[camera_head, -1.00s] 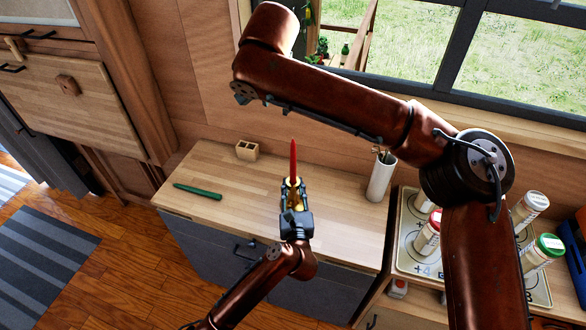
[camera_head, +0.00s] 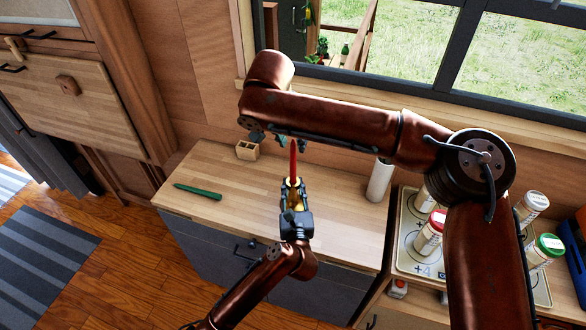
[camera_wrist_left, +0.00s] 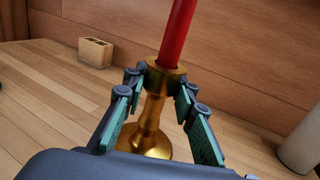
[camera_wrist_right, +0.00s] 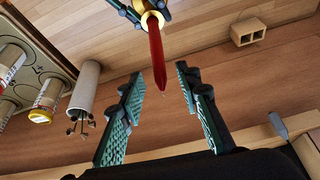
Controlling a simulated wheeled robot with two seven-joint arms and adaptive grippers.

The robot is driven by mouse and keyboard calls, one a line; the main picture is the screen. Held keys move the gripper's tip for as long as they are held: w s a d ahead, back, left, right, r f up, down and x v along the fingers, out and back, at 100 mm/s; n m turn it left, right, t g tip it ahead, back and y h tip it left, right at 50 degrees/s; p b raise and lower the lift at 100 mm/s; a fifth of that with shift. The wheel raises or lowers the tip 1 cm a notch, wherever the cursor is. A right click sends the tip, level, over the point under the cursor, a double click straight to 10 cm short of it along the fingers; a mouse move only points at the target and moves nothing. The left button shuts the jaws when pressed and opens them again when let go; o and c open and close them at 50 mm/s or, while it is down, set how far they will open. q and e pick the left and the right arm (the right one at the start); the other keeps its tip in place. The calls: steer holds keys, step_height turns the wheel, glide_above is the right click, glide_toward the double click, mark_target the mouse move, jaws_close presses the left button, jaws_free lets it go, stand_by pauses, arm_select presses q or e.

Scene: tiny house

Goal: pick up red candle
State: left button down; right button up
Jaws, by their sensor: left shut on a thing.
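The red candle (camera_head: 294,160) stands upright in a brass candle holder (camera_wrist_left: 149,136) on the wooden counter. It also shows in the left wrist view (camera_wrist_left: 177,35) and the right wrist view (camera_wrist_right: 156,55). My left gripper (camera_head: 292,190) is shut on the holder, with its fingers on both sides of the stem below the cup. My right gripper (camera_wrist_right: 160,82) is open and empty. In the right wrist view the candle's tip shows between its fingers, but I cannot tell how deep. In the head view my right arm hides part of its fingers.
A green pen-like object (camera_head: 197,191) lies at the counter's left. A small wooden block holder (camera_head: 247,150) stands near the wall. A white cylinder (camera_head: 379,181) stands at the right, beside a tray (camera_head: 408,248) with several jars. The counter's left front is clear.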

mark_target(293, 165)
steer(key=shift+x, duration=1.45)
steer(key=shift+c, duration=0.3)
jaws_close()
